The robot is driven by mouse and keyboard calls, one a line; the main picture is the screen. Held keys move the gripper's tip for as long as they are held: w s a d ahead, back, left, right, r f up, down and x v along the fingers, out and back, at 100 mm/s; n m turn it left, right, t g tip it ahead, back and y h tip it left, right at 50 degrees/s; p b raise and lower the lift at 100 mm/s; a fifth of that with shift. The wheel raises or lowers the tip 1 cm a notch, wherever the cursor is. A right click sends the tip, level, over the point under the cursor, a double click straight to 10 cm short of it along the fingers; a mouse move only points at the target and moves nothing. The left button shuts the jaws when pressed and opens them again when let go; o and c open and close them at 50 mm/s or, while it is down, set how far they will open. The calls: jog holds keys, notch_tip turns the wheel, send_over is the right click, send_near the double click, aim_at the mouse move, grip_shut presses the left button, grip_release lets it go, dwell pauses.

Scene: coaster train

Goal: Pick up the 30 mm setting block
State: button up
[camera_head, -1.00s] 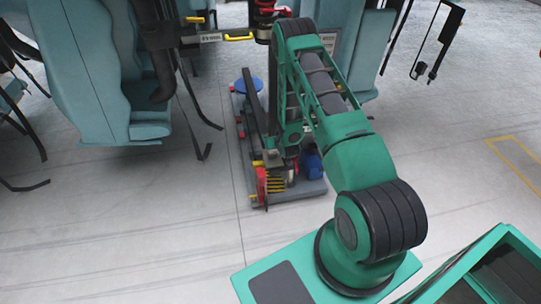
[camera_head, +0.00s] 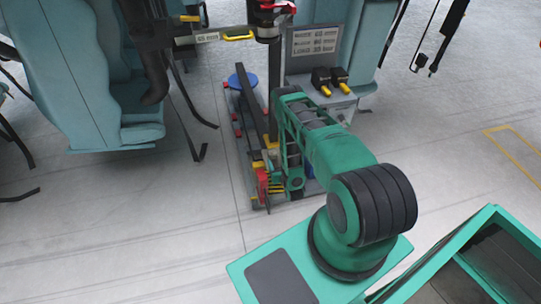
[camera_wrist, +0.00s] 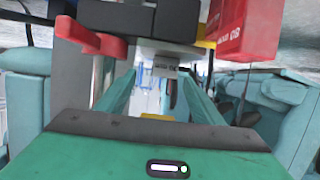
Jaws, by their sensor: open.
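No block can be read for certain as the 30 mm setting block. Two black blocks with yellow ends, a left one (camera_head: 322,82) and a right one (camera_head: 341,81), stand side by side on a grey ledge below a lettered sign. Their markings are too small to read. My gripper (camera_wrist: 158,76) shows in the wrist view with its two teal fingers apart and nothing held. A small grey labelled piece (camera_wrist: 165,68) shows beyond the fingertips; I cannot tell what it is. In the head view my gripper is hidden behind my arm and the stand.
A grey lettered sign (camera_head: 315,41) hangs above the ledge. A dark post stands left of it, with a labelled bar (camera_head: 197,39) and yellow handle. Teal seats (camera_head: 85,80) stand at left. A red block (camera_wrist: 247,28) is close at upper right in the wrist view.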

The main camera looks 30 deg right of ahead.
aim_at(273, 156)
jog(key=x, duration=0.3)
jog(key=shift+w+a, duration=0.25)
jog(key=shift+a, duration=0.05)
jog(key=x, duration=0.5)
jog(key=shift+a+f, duration=0.1)
grip_shut()
